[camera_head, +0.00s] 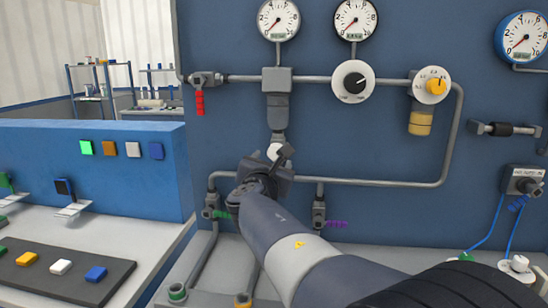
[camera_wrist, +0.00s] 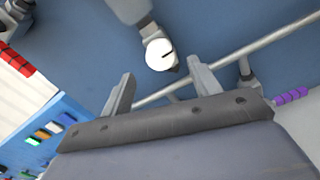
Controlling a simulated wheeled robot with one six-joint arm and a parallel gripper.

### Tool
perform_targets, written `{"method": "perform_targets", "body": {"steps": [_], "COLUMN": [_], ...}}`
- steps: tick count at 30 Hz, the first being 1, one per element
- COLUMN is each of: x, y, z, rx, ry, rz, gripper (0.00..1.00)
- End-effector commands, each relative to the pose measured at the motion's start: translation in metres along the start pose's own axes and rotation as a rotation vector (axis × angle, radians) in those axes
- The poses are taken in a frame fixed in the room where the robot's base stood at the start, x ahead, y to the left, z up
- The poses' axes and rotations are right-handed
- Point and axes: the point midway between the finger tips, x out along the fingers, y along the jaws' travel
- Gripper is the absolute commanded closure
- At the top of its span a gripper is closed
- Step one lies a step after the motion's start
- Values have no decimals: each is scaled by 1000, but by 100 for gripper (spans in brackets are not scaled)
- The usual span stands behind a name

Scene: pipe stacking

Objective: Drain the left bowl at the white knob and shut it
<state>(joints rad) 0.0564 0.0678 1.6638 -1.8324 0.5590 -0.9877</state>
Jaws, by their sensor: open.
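The left bowl (camera_head: 277,113) is a grey cylinder under a grey block on the blue panel. The white knob (camera_head: 274,151) is at its lower end, partly hidden by my gripper in the head view. In the wrist view the round white knob (camera_wrist: 158,55) has a dark mark on its face. My gripper (camera_head: 269,157) is open just below and in front of the knob. In the wrist view its two fingers (camera_wrist: 161,70) are spread, with the knob just beyond and between their tips. I cannot tell whether they touch it.
A right bowl (camera_head: 419,123) with yellowish contents hangs under a yellow knob (camera_head: 436,86). A horizontal pipe (camera_head: 380,183) runs behind my gripper. Valves with red (camera_head: 199,102), green (camera_head: 221,214) and purple (camera_head: 336,224) handles are nearby. Round gauges (camera_head: 278,19) sit above.

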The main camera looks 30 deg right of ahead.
Motion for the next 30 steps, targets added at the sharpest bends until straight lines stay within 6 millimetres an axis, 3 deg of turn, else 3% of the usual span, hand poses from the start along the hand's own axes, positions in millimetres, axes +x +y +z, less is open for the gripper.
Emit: {"method": "perform_targets", "body": {"steps": [6, 12, 23, 30], "x": [-34, -46, -46, -23], "y": [1, 0, 0, -1], "z": [1, 0, 0, -1], "rx": [1, 1, 0, -1], "ry": [0, 0, 0, 0], "rz": [2, 0, -1, -4], "gripper": [41, 41, 41, 41]}}
